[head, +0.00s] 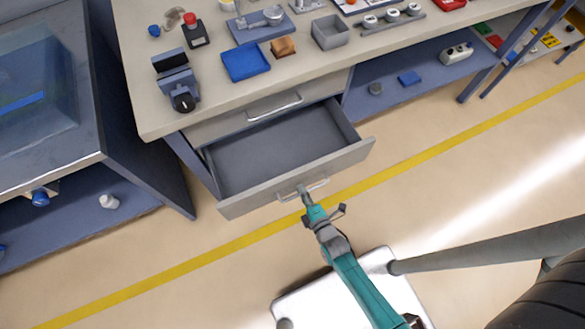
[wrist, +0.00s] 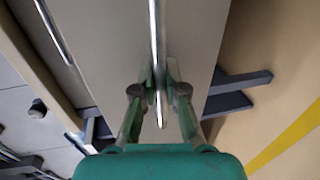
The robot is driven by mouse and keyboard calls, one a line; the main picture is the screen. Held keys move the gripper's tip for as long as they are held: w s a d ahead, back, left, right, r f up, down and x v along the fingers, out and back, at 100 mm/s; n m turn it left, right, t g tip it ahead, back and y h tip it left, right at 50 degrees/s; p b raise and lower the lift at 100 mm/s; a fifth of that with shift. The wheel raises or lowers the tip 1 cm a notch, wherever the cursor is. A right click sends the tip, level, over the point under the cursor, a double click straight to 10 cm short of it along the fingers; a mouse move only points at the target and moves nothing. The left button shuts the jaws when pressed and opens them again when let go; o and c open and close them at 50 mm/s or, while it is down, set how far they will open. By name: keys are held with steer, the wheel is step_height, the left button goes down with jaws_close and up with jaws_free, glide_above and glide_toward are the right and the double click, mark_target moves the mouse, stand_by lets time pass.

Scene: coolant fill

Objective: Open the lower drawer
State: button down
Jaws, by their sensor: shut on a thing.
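The lower drawer (head: 265,150) of the workbench is pulled out, and its grey inside looks empty. Its front has a bar handle (head: 317,190), which also shows in the wrist view as a light bar (wrist: 156,50). My gripper (head: 304,192) is at this handle, with its fingers (wrist: 160,100) on either side of the bar and shut on it. The upper drawer (head: 270,112) above is closed, and its own handle (head: 274,106) is free. The fingers partly hide the lower handle.
The benchtop (head: 215,95) holds a vise (head: 176,82), a blue tray (head: 245,62), a grey bin (head: 329,32) and other items. The floor in front, with a yellow line (head: 225,250), is clear.

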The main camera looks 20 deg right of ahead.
steer(key=f+v, duration=0.1)
steer(key=v, duration=0.6)
steer(key=shift+s+f, duration=0.3)
steer(key=shift+s, duration=0.15)
steer(key=c, duration=1.2)
jaws_free()
steer(key=v, duration=0.7)
steer(key=shift+s, duration=0.15)
